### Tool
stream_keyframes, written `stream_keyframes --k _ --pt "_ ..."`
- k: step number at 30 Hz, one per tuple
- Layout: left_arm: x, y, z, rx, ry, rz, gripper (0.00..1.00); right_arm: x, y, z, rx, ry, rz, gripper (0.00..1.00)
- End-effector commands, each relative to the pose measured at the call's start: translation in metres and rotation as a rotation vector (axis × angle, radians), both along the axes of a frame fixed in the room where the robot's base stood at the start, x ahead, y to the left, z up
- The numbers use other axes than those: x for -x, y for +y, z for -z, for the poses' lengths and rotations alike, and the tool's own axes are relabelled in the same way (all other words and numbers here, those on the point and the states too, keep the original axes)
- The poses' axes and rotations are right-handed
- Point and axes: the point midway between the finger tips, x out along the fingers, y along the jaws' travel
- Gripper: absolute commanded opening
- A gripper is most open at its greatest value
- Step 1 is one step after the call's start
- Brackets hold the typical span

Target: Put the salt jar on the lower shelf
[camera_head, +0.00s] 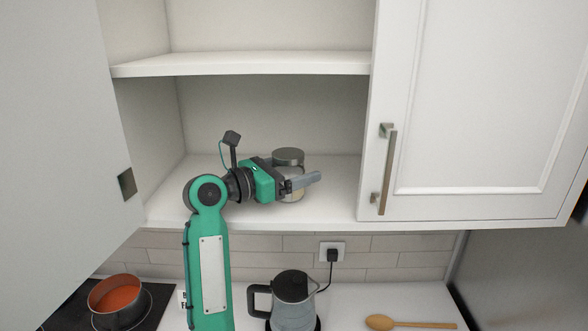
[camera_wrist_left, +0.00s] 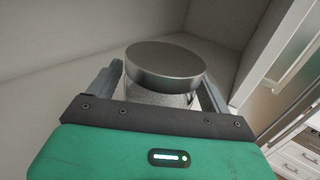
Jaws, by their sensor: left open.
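The salt jar (camera_head: 289,157) has a grey metal lid and a clear body with pale contents. It stands upright on the cabinet's lower shelf (camera_head: 335,200). My left gripper (camera_head: 305,184) is at the jar, in front of its body in the head view. In the left wrist view the jar's lid (camera_wrist_left: 165,62) shows between the two open fingers, which lie on either side of it. Whether a finger touches the jar cannot be told. The jar's lower part is partly hidden by the gripper. My right gripper is not in view.
An upper shelf (camera_head: 240,64) lies above. The left cabinet door (camera_head: 60,130) stands open; the right door (camera_head: 470,100) is shut. The lower shelf is otherwise clear.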

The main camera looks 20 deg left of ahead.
Motion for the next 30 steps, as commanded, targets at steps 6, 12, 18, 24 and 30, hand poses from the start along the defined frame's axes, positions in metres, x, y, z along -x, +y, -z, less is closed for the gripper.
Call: stream_keyframes --k 6,12,18,24,30 --pt "0.007 0.007 0.000 -0.001 -0.002 -0.003 0.82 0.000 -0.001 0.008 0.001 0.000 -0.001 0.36" --pt "0.033 0.029 0.001 -0.002 -0.004 -0.004 0.82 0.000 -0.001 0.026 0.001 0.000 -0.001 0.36" --pt "0.053 0.045 -0.001 -0.001 -0.002 -0.002 0.82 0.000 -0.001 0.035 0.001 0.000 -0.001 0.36" --pt "0.058 0.049 -0.003 -0.001 -0.001 -0.001 0.82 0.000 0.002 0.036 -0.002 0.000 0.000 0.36" --pt "0.057 0.049 -0.003 -0.001 -0.001 -0.001 0.82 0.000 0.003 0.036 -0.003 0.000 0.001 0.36"
